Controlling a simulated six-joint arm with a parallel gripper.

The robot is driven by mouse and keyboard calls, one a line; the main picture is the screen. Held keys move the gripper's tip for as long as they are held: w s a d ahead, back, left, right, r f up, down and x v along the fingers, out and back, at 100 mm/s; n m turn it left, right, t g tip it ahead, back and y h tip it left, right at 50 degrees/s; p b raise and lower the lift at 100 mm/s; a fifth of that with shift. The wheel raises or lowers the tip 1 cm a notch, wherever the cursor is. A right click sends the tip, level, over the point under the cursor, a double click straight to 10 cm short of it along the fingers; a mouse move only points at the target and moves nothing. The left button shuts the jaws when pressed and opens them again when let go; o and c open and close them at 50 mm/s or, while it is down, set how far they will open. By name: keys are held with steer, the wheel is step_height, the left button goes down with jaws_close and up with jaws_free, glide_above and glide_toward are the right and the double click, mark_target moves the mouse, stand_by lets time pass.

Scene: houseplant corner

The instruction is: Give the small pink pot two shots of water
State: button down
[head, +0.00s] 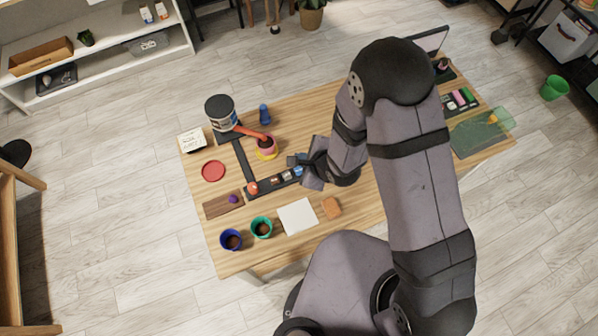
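The small pink pot (266,143) stands on a yellow saucer (268,155) left of the table's middle, with dark contents. An orange spout (249,131) reaches to it from a dark-topped white tank (221,112), its end at or over the pot. A black strip runs from the tank to a black panel (269,186) with a red round knob (252,188) at its left end and small pieces along it. My gripper (296,164) is low over the panel's right end, right of the pot. Its fingertips are too small to tell whether they hold anything. No water shows.
Blue (231,240) and teal (261,228) pots stand at the front left. A white sheet (298,216), orange block (331,207), red disc (213,171), wooden board (222,204) and blue bottle (264,113) are around. My arm covers the table's middle right.

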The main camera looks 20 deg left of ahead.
mark_target(301, 167)
steer(key=shift+f+b, duration=1.35)
steer(key=shift+f, duration=0.8)
steer(key=shift+f, duration=0.2)
stand_by(0.3)
steer(key=shift+f, duration=0.2)
steer(key=shift+f+b, duration=0.55)
steer(key=shift+b, duration=0.1)
stand_by(0.7)
steer(key=shift+r, duration=0.2)
steer(key=shift+r+p, duration=0.8)
steer(key=shift+p, duration=0.15)
steer(key=shift+r, duration=0.1)
step_height(301, 167, up, 5)
steer(key=p, duration=0.4)
steer(key=shift+p, duration=0.3)
